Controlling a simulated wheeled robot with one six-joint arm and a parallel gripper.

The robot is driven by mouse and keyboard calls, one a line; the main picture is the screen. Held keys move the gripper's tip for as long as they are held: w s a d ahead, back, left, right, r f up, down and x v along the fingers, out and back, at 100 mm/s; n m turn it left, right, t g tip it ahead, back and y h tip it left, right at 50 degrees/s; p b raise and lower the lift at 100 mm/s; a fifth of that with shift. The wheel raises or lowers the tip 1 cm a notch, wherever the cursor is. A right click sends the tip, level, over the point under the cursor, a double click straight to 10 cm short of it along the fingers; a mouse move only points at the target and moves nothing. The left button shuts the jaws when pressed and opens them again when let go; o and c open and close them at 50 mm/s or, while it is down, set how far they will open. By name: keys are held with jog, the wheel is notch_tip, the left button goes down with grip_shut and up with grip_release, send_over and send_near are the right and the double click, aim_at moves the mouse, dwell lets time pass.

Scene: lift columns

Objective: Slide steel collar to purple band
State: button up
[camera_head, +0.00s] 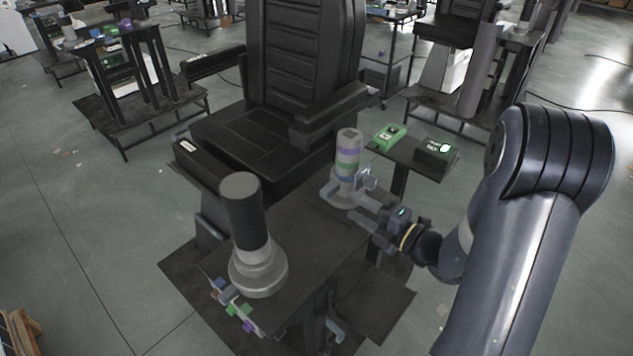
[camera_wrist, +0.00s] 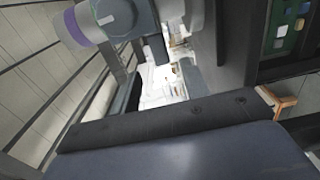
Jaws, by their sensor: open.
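A light column (camera_head: 347,164) stands on the dark table, with purple, green and blue-purple bands around it. The purple band (camera_head: 349,150) is near its top; a purple band (camera_wrist: 73,27) also shows at the upper left of the wrist view. A grey steel collar (camera_head: 344,188) appears to sit low around the column, below the coloured bands, partly hidden by my gripper. My gripper (camera_head: 352,196) is open at the foot of this column, its fingers close to the collar. I cannot tell whether they touch it.
A second, dark column (camera_head: 243,215) with a stepped grey base (camera_head: 258,270) stands at the near left of the table (camera_head: 320,235). A black chair (camera_head: 250,130) is behind. A side stand at right carries a green box (camera_head: 390,136) and a black-green box (camera_head: 434,153).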

jog(key=p+x, duration=0.1)
jog(key=x, duration=0.9)
jog(key=shift+w+a, duration=0.3)
jog(key=shift+c, duration=0.3)
grip_shut()
